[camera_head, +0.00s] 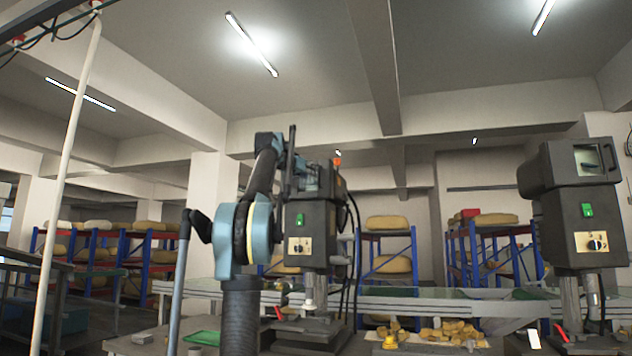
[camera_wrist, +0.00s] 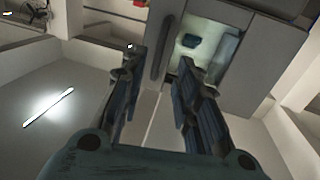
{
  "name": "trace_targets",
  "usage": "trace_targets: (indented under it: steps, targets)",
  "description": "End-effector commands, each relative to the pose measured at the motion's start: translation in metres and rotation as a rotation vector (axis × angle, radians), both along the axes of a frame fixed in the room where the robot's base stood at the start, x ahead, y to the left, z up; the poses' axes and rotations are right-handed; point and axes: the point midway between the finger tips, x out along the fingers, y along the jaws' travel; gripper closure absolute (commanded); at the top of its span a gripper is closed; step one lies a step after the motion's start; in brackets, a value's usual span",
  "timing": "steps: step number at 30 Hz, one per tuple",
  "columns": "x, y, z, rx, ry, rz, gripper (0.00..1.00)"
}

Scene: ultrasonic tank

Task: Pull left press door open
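The left press (camera_head: 318,232) is a dark grey machine with a green switch and a dial panel, behind my arm in the head view. My arm covers part of its upper head. In the wrist view its head shows a pale window (camera_wrist: 226,62) and a dark upright bar handle (camera_wrist: 163,48) beside it. My gripper (camera_wrist: 160,62) is open and empty, its two blue-grey fingers on either side of the handle in the picture. Whether they touch it I cannot tell. It also shows in part at the press head in the head view (camera_head: 312,180). How far the door stands open is unclear.
A similar right press (camera_head: 583,205) with a window stands at the right. A worktable (camera_head: 410,343) with yellow pieces lies between the presses. Blue racks (camera_head: 387,250) with tan sacks stand behind. A white pole (camera_head: 68,180) and a railing are at the left.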

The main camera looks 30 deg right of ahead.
Motion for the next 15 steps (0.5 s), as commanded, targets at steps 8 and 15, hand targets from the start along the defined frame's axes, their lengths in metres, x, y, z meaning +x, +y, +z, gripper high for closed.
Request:
trace_targets:
  steps: [8, 15]
  targets:
    - [0.019, -0.034, 0.0, 0.0, 0.0, -0.002, 0.71]
    - [0.033, -0.059, 0.0, 0.0, 0.0, -0.001, 0.71]
